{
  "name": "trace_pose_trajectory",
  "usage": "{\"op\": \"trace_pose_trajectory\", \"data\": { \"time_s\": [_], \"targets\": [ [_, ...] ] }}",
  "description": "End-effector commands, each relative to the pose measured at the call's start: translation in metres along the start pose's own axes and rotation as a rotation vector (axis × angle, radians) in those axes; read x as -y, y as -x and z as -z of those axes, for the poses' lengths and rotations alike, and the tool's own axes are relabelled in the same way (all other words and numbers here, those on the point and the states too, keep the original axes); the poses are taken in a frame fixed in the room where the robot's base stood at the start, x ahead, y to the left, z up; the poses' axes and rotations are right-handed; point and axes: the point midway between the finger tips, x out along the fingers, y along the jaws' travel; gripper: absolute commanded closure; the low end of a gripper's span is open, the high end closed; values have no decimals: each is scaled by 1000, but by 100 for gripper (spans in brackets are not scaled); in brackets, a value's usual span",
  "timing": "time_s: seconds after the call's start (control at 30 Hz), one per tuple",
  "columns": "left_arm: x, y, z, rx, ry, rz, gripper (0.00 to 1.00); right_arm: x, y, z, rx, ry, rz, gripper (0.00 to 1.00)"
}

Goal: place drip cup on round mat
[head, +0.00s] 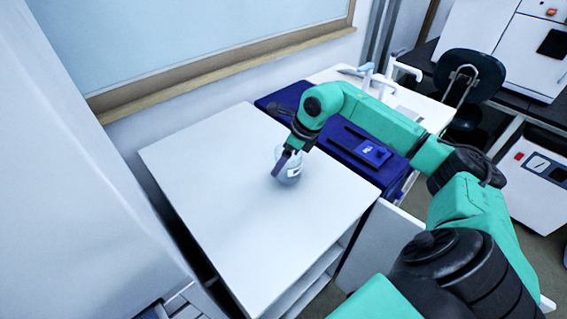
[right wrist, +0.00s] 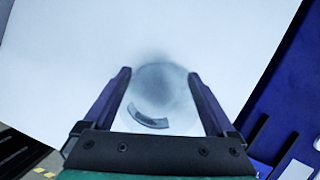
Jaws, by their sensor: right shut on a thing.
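The drip cup (head: 293,172) is a small pale, see-through round cup with a dark curved mark on its side. It is over the white top, right of its middle, in the head view. My right gripper (head: 283,163) is shut on it. In the right wrist view the cup (right wrist: 160,97) sits between the two dark purple fingers of the gripper (right wrist: 158,74), with a blurred grey shadow just beyond it. I cannot tell if the cup touches the top. I cannot make out a round mat in either view. My left gripper is not in view.
The white cabinet top (head: 225,190) is bare around the cup. A window ledge (head: 215,70) runs behind. A dark chair (head: 468,75) stands at the far right.

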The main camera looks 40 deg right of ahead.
Motion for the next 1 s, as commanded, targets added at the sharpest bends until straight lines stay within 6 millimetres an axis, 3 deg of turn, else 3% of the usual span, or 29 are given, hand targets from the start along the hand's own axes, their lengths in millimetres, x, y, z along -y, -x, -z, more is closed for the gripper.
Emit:
{"op": "trace_pose_trajectory", "data": {
  "time_s": [0.13,0.43,0.47,0.83,1.0],
  "targets": [
    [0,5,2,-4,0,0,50,0,-19,8,-1,-1,-1,63],
    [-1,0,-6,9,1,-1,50,0,-24,10,0,-1,0,63],
    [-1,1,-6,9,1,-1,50,0,-23,10,0,-1,0,1],
    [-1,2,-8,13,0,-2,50,0,-16,9,0,0,1,0],
    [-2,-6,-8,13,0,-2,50,1,11,10,-1,2,3,0]
  ]
}}
